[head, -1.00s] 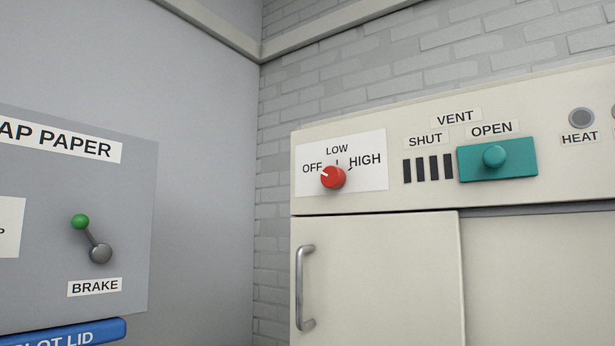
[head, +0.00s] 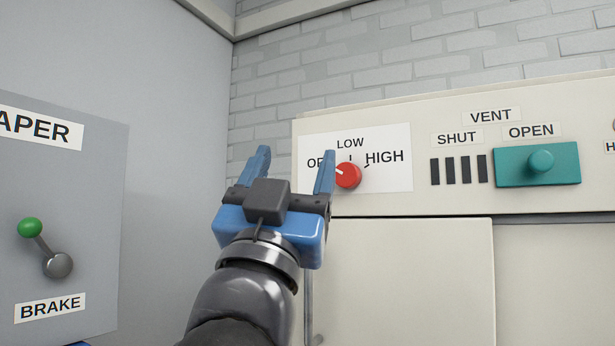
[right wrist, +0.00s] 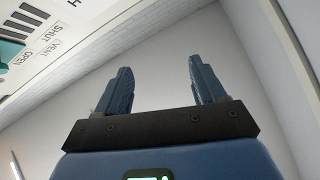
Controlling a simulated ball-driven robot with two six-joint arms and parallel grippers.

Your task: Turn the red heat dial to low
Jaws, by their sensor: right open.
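The red heat dial (head: 348,176) sits on a white label plate (head: 396,174) marked OFF, LOW and HIGH. Its white mark points up and left, toward OFF. My right gripper (head: 296,170) is raised in front of the panel with its blue fingers spread and nothing between them. Its right finger overlaps the dial's left edge and part of the OFF label in the head view; whether it touches is not clear. In the right wrist view the open fingers (right wrist: 158,90) have only pale wall between them, and the dial does not show. My left gripper is not in view.
Right of the dial are dark vent slots (head: 458,170) and a teal vent slider (head: 507,166) under OPEN. A cabinet door (head: 420,270) is below; its handle is mostly behind my arm. A green-knobbed brake lever (head: 42,240) is on the grey panel at left.

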